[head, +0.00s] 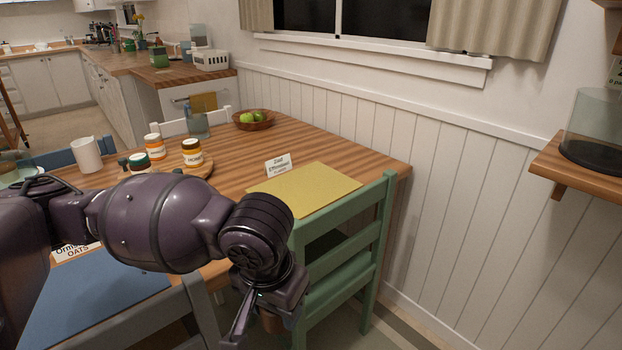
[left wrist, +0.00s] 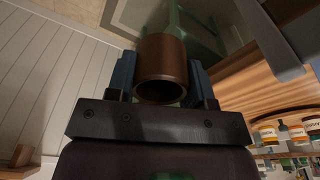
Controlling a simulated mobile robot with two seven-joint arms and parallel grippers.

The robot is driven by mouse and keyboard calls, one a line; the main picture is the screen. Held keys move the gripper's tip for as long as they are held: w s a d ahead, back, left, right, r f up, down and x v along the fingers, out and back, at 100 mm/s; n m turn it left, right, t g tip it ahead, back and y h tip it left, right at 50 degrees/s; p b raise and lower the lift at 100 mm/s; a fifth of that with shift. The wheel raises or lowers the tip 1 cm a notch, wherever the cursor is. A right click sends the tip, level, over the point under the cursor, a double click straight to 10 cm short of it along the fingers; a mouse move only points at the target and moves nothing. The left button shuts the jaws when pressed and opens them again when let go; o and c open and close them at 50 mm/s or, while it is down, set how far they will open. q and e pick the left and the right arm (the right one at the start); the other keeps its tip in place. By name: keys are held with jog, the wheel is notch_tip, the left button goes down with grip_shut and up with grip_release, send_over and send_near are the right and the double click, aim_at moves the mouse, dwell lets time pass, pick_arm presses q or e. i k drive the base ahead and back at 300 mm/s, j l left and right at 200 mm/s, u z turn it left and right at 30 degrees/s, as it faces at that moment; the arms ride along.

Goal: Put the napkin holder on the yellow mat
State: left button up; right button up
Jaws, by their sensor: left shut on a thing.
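The yellow mat (head: 305,190) lies flat at the near right corner of the wooden table, and its visible surface is bare. My left gripper (head: 265,325) is low at the bottom of the head view, in front of the green chair and below the mat. It is shut on a brown hollow cylinder, which looks like the napkin holder (head: 272,322). In the left wrist view the napkin holder (left wrist: 162,65) sits between the blue fingers with its open end facing the camera. My right gripper is not in view.
A green chair (head: 381,230) stands against the table beside the mat. A white label card (head: 278,165) stands at the mat's back left edge. Jars (head: 192,153) and a fruit bowl (head: 253,121) are farther back. A wall shelf (head: 575,165) juts out at right.

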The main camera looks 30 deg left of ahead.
aim_at(310, 200)
jog(key=i, duration=1.1)
